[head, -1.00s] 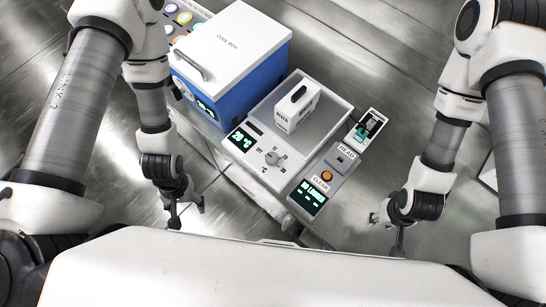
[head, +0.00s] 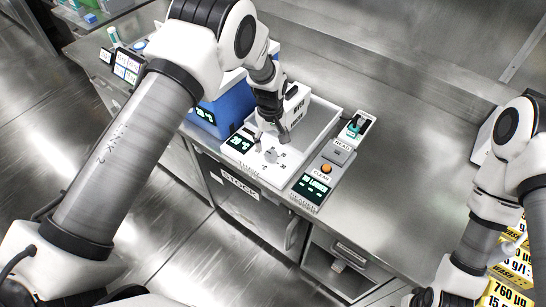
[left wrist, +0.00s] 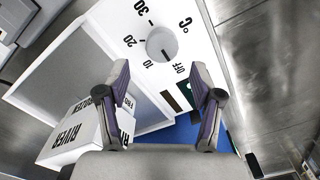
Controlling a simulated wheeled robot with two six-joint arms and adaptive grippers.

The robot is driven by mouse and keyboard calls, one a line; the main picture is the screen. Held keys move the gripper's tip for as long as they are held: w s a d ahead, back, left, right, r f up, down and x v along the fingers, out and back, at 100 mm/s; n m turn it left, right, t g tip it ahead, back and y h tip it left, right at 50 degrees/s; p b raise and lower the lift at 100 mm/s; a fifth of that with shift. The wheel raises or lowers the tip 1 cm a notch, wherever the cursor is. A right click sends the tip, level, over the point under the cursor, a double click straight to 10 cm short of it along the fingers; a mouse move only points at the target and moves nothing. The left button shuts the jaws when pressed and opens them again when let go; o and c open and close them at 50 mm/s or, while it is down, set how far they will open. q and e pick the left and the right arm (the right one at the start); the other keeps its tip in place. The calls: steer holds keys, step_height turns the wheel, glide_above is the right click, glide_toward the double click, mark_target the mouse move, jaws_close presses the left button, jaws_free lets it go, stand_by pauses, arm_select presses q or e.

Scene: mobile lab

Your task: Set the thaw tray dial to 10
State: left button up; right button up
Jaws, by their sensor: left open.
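The thaw tray (head: 325,118) is a white tray on the steel counter, with a dial panel at its front. The round pale dial (head: 271,156) sits on this panel beside a small display (head: 240,143) that seems to read 20 °C.
A white box (head: 297,100) labelled RIVER FROZEN stands in the tray. The blue cool box (head: 207,112) is to the left, partly behind my arm.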

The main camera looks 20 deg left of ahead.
mark_target(271, 153)
arm_select(q)
steer(key=f, duration=0.2)
steer(key=s+f+p, duration=0.1)
steer(key=f, duration=0.1)
steer(key=shift+d, duration=0.15)
steer(key=shift+f, duration=0.35)
steer(key=shift+w+f, duration=0.25)
steer(key=shift+f, duration=0.05)
steer(key=c, duration=1.1)
